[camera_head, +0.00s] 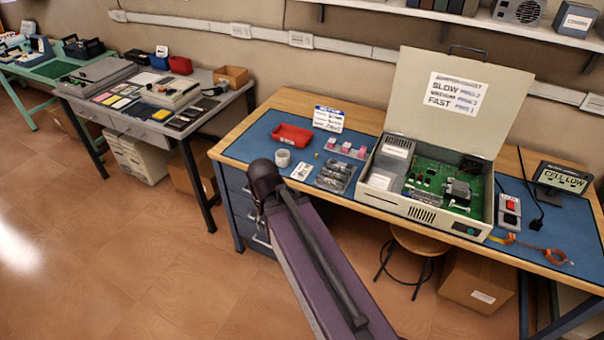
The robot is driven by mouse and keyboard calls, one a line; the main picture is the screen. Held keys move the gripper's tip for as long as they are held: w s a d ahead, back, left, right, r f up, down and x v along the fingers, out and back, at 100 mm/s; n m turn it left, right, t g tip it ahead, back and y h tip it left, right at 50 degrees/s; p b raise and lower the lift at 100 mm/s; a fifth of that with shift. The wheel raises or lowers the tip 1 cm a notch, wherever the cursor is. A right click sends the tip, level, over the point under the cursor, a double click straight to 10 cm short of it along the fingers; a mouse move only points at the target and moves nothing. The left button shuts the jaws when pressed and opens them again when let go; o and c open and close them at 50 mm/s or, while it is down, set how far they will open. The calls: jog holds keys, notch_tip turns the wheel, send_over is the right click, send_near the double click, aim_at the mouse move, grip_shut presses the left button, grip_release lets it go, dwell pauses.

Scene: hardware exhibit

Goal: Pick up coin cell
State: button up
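No coin cell can be made out for certain at this size. An open beige computer case (384,198) stands on the workbench with its lid raised. A green circuit board (421,182) lies inside it, with small parts too fine to identify. A small display (562,179) at the right reads "CELL LOW". A tiny yellowish item (316,155) lies on the blue mat, too small to name. My purple and dark arm reaches up from the bottom to the bench's front left edge. I cannot make out my gripper's fingers.
On the blue mat (262,147) are a red tray (292,135), a white roll (283,158), a clear bag (334,176), pink-topped items (346,148) and a sign (328,118). Cables and a red-switched box (509,211) lie right. A stool (420,243) stands under the bench. The left floor is clear.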

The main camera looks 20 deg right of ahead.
jog(key=shift+o, duration=0.2)
jog(key=shift+o, duration=1)
jog(key=w+d+m+t+h, duration=0.1)
jog(key=w+d+m, duration=0.4)
jog(key=w+d, duration=0.4)
jog(key=w+d+r+m+t+h, duration=0.1)
jog(key=w+d+m, duration=0.4)
jog(key=w, duration=0.9)
jog(key=d+h, duration=0.1)
jog(key=d, duration=0.2)
jog(key=shift+d+r+t+h, duration=0.15)
jog(key=shift+d+t+h, duration=0.15)
jog(key=shift+d+t, duration=0.1)
jog(key=b, duration=0.8)
send_over(301, 174)
jog(key=a, duration=0.2)
jog(key=f, duration=0.8)
jog(key=shift+s+d, duration=0.1)
jog(key=shift+s, duration=0.3)
